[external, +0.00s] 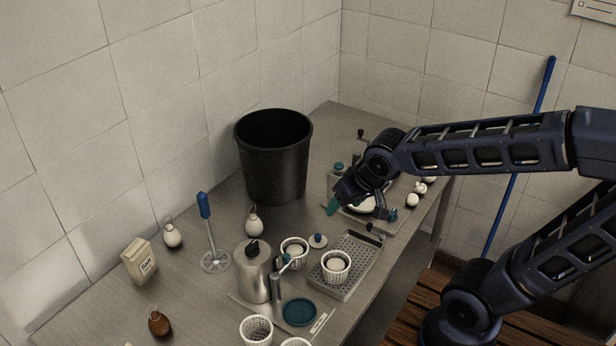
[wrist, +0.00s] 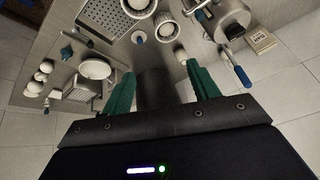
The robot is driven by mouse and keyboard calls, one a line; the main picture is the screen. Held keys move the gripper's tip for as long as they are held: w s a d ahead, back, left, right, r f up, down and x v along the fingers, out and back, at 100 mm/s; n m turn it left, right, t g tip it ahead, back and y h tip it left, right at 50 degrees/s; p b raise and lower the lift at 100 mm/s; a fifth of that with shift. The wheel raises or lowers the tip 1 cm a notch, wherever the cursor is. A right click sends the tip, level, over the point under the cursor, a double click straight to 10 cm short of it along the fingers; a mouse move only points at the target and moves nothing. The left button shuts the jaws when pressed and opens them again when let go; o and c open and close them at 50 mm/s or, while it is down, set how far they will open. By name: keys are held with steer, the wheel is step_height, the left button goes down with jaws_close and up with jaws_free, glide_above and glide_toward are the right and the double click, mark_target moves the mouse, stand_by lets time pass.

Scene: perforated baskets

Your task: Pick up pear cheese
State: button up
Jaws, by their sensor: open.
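Two pale pear cheeses with strings stand on the table in the external view: one (external: 253,222) in front of the black bucket, one (external: 172,236) near the left wall. A brown pear-shaped one (external: 159,322) is at the front left. My gripper (external: 361,211) is open over the table's right part, above a white round item, to the right of the bucket and apart from the pear cheeses. In the wrist view, my open gripper (wrist: 160,70) has its teal fingers spread, with nothing held. A pale pear cheese (wrist: 181,55) shows near the right fingertip.
A tall black bucket (external: 272,165) stands between my gripper and the wall. A metal canister (external: 252,272), blue-handled plunger (external: 206,225), salt box (external: 139,262), perforated tray (external: 352,268) and white baskets (external: 256,330) crowd the front. White balls (external: 413,199) lie right of my gripper.

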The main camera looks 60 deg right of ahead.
steer(key=w+f+m+t, duration=0.1)
steer(key=w+f+m, duration=0.6)
steer(key=w+f, duration=0.45)
steer(key=m+t+y, duration=0.2)
steer(key=m+t, duration=0.5)
steer(key=m, duration=1.6)
glide_toward(252, 221)
step_height(252, 221, up, 2)
steer(key=w, duration=0.2)
steer(key=shift+d+x, duration=0.15)
steer(key=shift+x, duration=1.6)
steer(key=shift+d+x, duration=0.15)
steer(key=shift+x, duration=1.6)
steer(key=shift+d+x, duration=0.15)
steer(key=shift+x, duration=1.6)
steer(key=shift+r, duration=0.1)
